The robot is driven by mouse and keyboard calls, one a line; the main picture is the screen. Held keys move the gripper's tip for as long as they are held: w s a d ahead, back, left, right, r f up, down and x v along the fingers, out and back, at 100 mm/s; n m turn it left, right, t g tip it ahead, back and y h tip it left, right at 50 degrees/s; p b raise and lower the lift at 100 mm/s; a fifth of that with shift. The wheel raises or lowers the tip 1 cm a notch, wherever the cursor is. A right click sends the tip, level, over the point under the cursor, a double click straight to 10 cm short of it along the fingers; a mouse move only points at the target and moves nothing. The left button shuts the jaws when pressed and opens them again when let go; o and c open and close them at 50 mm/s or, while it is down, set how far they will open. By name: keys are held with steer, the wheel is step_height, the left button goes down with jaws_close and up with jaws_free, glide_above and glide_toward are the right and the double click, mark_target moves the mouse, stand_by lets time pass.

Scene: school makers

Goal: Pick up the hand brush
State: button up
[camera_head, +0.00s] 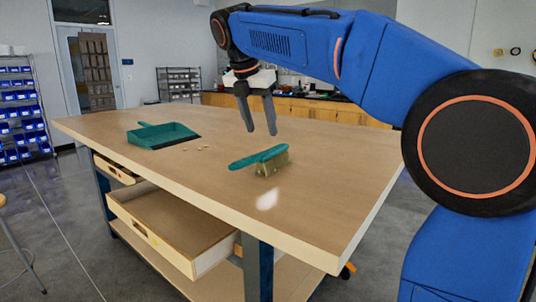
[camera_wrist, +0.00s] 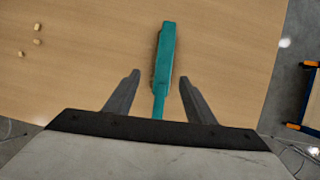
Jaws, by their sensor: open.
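The hand brush (camera_head: 260,159) lies on the wooden table (camera_head: 320,165), with a teal handle and back and tan bristles underneath. In the wrist view the brush (camera_wrist: 164,62) runs away from me, its narrow handle reaching in between my fingers as seen from above. My gripper (camera_head: 261,132) is open and empty, pointing down above the table near the brush. In the wrist view my gripper (camera_wrist: 160,82) has one finger on each side of the brush, apart from it. The exact height of my fingers above the brush is hard to tell.
A teal dustpan (camera_head: 162,135) lies on the table to the left. A few small crumbs (camera_wrist: 37,35) lie between dustpan and brush. An open drawer (camera_head: 165,230) sticks out below the tabletop. The tabletop around the brush is clear.

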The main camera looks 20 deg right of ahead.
mark_target(268, 151)
steer(key=x, duration=0.4)
steer(key=shift+f, duration=0.1)
steer(key=f, duration=0.2)
steer(key=d+f, duration=0.1)
steer(key=f, duration=0.1)
steer(key=shift+d+f, duration=0.1)
steer(key=shift+d, duration=0.1)
steer(key=shift+w+d+f, duration=0.15)
steer(key=shift+w+f, duration=0.05)
steer(key=shift+f, duration=0.35)
steer(key=shift+c, duration=0.6)
jaws_close()
